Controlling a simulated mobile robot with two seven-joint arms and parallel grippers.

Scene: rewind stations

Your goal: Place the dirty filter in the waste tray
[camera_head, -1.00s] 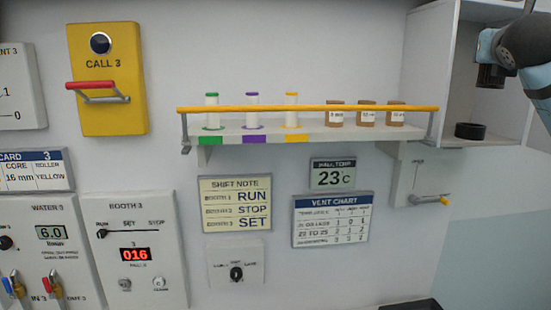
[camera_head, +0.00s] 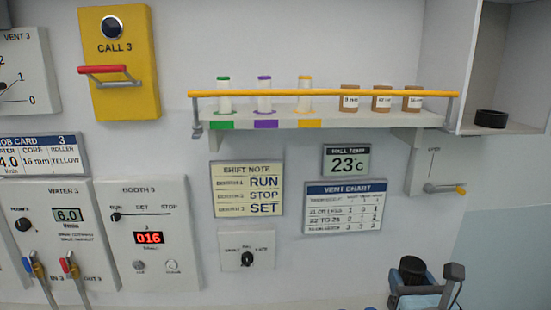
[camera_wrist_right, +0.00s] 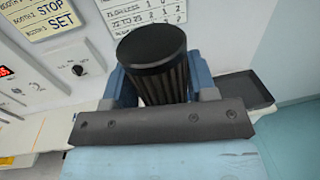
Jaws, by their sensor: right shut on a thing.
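A dark, pleated cylindrical filter (camera_wrist_right: 160,85) with a black cap is upright between the blue fingers of my right gripper (camera_wrist_right: 160,78). The gripper is shut on it. In the head view, the filter's dark top (camera_head: 412,264) shows at my right gripper (camera_head: 412,275), near the bottom edge, in front of the wall. A shallow dark tray (camera_wrist_right: 248,90) lies to the right of the filter in the wrist view, partly hidden by the gripper. The filter is beside the tray in that picture. My left gripper is not in view.
A shelf (camera_head: 340,121) with a yellow rail (camera_head: 320,93) holds several bottles and jars. An open cabinet (camera_head: 500,60) at the right holds a black round part (camera_head: 491,118). A lever (camera_head: 445,188) sticks out below. A pale ledge (camera_wrist_right: 50,130) runs beneath the wall.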

